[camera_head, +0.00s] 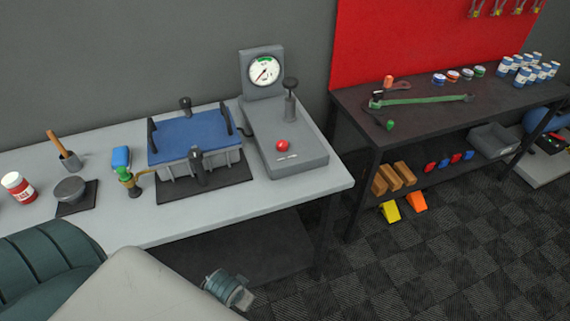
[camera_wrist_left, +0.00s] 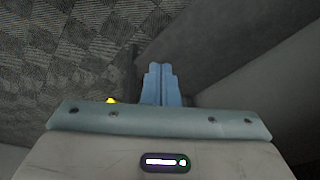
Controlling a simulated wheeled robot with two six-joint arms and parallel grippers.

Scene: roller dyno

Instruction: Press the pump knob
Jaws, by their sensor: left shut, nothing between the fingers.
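A grey tester unit (camera_head: 310,158) sits at the right end of the grey bench. It has a round white gauge (camera_head: 264,71) on an upright plate at the back. A black pump knob (camera_head: 291,84) tops a grey post on the unit, standing up. A red button (camera_head: 282,146) is on the unit's front top. My left gripper (camera_wrist_left: 158,84) is shut and empty in the left wrist view, facing the carpet and a dark surface. In the head view my left arm is at the bottom, in front of and below the bench top, well away from the knob. My right gripper is not in view.
A blue-topped box (camera_head: 194,135) with black clamps stands left of the unit. A dark shelved table (camera_head: 440,118) stands right. Bare bench lies before the unit.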

